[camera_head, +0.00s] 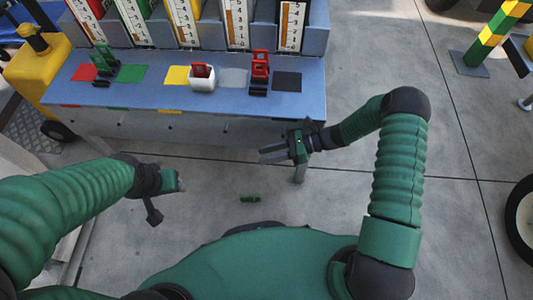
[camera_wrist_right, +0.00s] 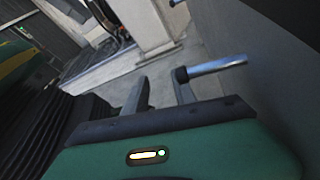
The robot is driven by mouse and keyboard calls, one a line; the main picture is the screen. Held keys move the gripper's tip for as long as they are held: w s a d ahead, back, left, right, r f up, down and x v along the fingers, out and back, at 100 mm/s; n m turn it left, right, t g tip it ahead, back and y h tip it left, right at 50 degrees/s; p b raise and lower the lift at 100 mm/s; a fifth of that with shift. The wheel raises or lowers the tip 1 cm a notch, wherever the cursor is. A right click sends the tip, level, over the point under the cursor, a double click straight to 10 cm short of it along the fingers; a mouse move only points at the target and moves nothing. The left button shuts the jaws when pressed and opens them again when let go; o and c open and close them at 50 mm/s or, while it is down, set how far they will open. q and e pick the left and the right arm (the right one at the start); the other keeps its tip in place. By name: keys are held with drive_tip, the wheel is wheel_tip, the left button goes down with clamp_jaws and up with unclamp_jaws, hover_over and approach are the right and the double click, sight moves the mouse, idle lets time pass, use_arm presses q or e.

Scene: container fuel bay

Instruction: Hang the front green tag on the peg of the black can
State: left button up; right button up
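The black can (camera_head: 308,18) stands at the bench's right end, behind a black square (camera_head: 287,82). My right gripper (camera_head: 270,153) is open and empty, in front of the bench's lower right. In the right wrist view a metal rod (camera_wrist_right: 215,66), perhaps a peg, sits near its right finger. My left gripper (camera_head: 178,184) is at the left; its fingers are unclear.
Several gauged cans stand behind. A yellow container (camera_head: 38,72) is at left. The floor at right is mostly clear.

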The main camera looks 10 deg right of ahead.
drive_tip(key=w+d+r+t+h+p, duration=0.1)
drive_tip(key=w+d+r+t+p, duration=0.2)
drive_tip(key=w+d, duration=0.55)
drive_tip(key=s+d+r+g+y+p, duration=0.1)
drive_tip(key=s+d+r+g+p, duration=0.15)
drive_tip(key=s+d, duration=0.65)
drive_tip(key=s+a+r+n+h, duration=0.3)
drive_tip(key=s+r+n+h, duration=0.3)
drive_tip(key=n, duration=0.5)
drive_tip(key=s+a+r+n+h, duration=0.35)
drive_tip(key=r+n+h, duration=0.4)
drive_tip(key=n, duration=0.25)
use_arm(q)
wheel_tip(320, 180, up, 34)
drive_tip(key=w+p, duration=0.1)
drive_tip(key=p, duration=2.8)
drive_tip(key=shift+w+d+r, duration=0.25)
drive_tip(key=shift+d, duration=0.05)
use_arm(e)
wheel_tip(320, 180, up, 28)
drive_tip(key=n+t, duration=0.1)
drive_tip(key=shift+d+r+h, duration=0.2)
drive_tip(key=shift+r+h, duration=0.05)
drive_tip(key=shift+h, duration=0.2)
use_arm(q)
drive_tip(key=shift+s+a, duration=0.1)
use_arm(e)
drive_tip(key=shift+a, duration=0.1)
